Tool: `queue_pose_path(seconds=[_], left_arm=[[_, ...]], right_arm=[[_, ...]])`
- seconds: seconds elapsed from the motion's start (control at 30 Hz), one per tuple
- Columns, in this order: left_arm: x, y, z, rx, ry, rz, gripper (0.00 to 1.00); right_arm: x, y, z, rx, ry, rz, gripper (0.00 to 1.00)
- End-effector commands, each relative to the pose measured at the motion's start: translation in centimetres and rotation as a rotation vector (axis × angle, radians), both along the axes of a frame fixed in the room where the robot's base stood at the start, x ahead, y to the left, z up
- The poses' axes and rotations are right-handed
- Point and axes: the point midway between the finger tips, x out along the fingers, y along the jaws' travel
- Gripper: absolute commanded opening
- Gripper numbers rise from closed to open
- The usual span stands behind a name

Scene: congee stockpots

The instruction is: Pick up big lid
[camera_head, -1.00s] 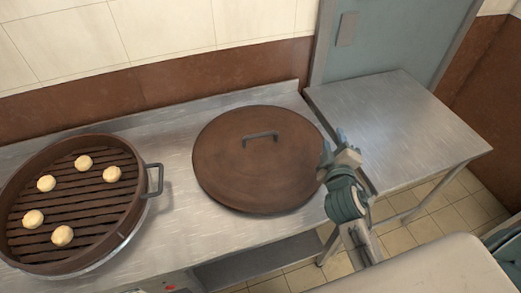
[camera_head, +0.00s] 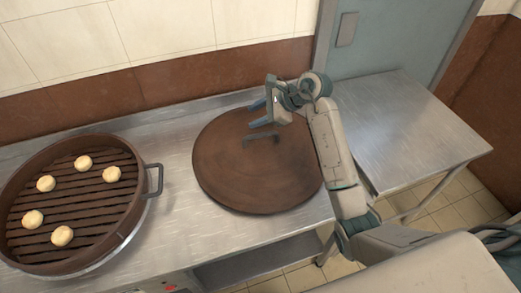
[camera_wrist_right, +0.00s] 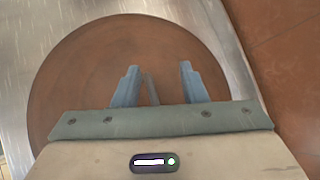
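The big lid (camera_head: 240,175) is a round brown disc lying flat on the steel counter in the middle of the head view. Its grey bar handle (camera_head: 262,138) stands at its upper middle, partly behind my gripper. My right gripper (camera_head: 257,114) is above the handle, with its blue fingers spread and apparently empty. In the right wrist view the lid (camera_wrist_right: 85,75) fills the middle, and the handle (camera_wrist_right: 150,88) shows between the two open fingers (camera_wrist_right: 158,84). I cannot tell the exact height of the fingers over the handle. My left gripper is not in view.
A round brown steamer (camera_head: 140,205) with a slatted base and several pale buns (camera_head: 83,162) stands at the left, its side handle (camera_head: 154,180) toward the lid. A bare steel table (camera_head: 410,125) is at the right. A tiled wall is behind.

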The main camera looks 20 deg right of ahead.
Motion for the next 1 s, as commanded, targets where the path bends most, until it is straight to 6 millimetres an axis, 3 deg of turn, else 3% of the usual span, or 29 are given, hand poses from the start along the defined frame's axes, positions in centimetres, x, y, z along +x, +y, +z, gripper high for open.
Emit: queue_pose_path(seconds=[0.1,0.3,0.63,0.8,1.0], left_arm=[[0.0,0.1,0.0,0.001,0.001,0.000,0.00],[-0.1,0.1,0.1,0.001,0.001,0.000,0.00],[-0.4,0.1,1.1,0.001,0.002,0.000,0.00],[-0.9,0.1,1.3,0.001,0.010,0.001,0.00],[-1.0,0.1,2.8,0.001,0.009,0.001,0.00]], right_arm=[[0.1,-2.7,-0.8,-0.200,0.087,0.050,0.39],[-0.5,-5.3,-1.4,-0.358,0.192,0.090,0.39],[0.2,-3.9,-5.4,-0.374,0.209,0.097,0.39],[0.5,-3.6,-6.5,-0.374,0.208,0.096,0.39],[1.5,-3.2,-8.9,-0.373,0.209,0.096,0.39]])
